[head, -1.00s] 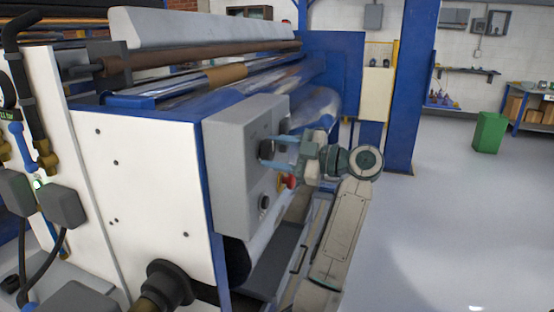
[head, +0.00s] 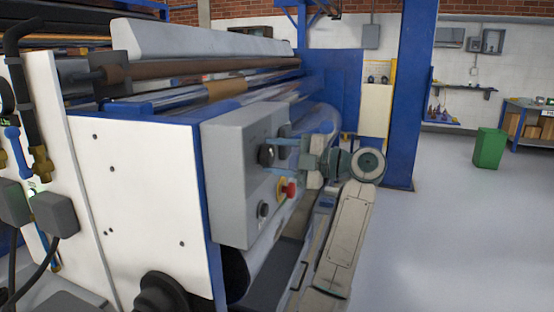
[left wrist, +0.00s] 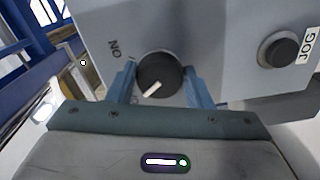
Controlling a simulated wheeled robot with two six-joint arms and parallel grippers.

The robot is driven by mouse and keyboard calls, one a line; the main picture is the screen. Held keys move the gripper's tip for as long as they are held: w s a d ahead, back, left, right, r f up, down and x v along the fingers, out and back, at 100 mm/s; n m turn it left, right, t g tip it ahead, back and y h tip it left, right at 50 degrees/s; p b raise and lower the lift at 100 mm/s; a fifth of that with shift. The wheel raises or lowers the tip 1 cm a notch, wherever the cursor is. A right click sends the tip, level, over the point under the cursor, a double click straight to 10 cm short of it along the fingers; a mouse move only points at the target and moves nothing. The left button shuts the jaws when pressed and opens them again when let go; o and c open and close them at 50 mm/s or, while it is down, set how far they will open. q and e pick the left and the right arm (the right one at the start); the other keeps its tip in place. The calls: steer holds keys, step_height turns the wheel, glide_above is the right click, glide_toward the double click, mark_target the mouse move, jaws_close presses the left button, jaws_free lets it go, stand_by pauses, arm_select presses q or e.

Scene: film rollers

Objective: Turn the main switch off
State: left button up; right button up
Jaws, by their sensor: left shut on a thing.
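The main switch is a round black knob (head: 266,155) on the grey control box (head: 226,185) of the machine. In the left wrist view the knob (left wrist: 160,74) has a white pointer mark aimed at the lower left. An upside-down "ON" label (left wrist: 116,48) lies to its upper left; another label beside the pointer is mostly hidden by a finger. My left gripper (head: 272,155) is shut on the knob. In the left wrist view its two blue fingers (left wrist: 161,84) stand on either side of the knob. My right gripper is not in view.
A red stop button (head: 288,190) and a black button (head: 263,210) sit below the knob on the same box. A "JOG" button (left wrist: 277,50) shows in the left wrist view. Film rollers (head: 215,92) run behind. The floor (head: 445,235) at right is clear, with a green bin (head: 489,148) farther back.

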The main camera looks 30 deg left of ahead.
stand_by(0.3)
arm_select(q)
steer(key=o, duration=1)
steer(key=shift+d, duration=0.2)
steer(key=b+v, duration=0.1)
steer(key=v, duration=0.9)
steer(key=shift+d+b, duration=0.25)
steer(key=shift+b, duration=0.1)
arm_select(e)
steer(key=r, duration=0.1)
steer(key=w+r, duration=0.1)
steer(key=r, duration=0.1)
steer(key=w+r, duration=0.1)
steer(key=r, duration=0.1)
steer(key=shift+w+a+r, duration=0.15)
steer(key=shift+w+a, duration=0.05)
